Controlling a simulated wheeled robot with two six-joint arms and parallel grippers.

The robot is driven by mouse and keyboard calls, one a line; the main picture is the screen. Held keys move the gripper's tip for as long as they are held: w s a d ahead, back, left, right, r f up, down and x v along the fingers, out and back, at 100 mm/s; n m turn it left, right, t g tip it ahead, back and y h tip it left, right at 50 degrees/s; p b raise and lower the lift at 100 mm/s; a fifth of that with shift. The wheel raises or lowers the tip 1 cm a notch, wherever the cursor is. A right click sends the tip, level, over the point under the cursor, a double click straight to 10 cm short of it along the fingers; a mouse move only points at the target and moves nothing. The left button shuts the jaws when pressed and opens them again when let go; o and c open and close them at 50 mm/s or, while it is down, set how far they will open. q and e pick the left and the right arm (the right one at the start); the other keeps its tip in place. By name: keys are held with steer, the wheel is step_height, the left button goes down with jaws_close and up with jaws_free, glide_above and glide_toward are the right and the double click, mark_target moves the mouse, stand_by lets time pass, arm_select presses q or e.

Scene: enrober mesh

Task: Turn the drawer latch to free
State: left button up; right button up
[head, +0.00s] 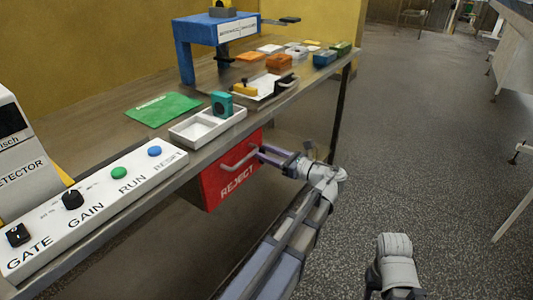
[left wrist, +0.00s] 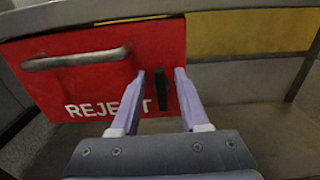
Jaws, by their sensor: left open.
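The red drawer front marked REJECT (head: 231,177) hangs under the bench top, with a grey bar handle on it. It fills the left part of the left wrist view (left wrist: 70,82). The drawer latch (left wrist: 162,88) is a small black bar near the drawer's right edge, standing upright in the left wrist view. My left gripper (head: 264,153) is open at the drawer's right side. In the left wrist view its fingertips (left wrist: 161,74) are on either side of the latch; I cannot tell whether they touch it. The latch is hidden in the head view.
The bench edge runs just above the drawer. A white tray (head: 189,134), a white control panel (head: 100,203) with knobs and buttons, and a blue stand (head: 198,54) are on the bench. The floor to the right is open. Part of my right arm shows at the bottom.

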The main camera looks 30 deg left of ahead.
arm_select(q)
jaws_close()
steer(key=shift+s, duration=0.1)
stand_by(0.7)
steer(key=shift+s+f+n+b, duration=0.25)
steer(key=shift+f+n+b, duration=0.05)
steer(key=shift+n, duration=2.65)
steer(key=shift+s+f+n+b, duration=0.3)
steer(key=shift+f+n, duration=0.05)
steer(key=shift+n, duration=2.65)
steer(key=shift+s+f+n+b, duration=0.25)
steer(key=shift+f+n+b, duration=0.05)
steer(key=shift+n, duration=2.65)
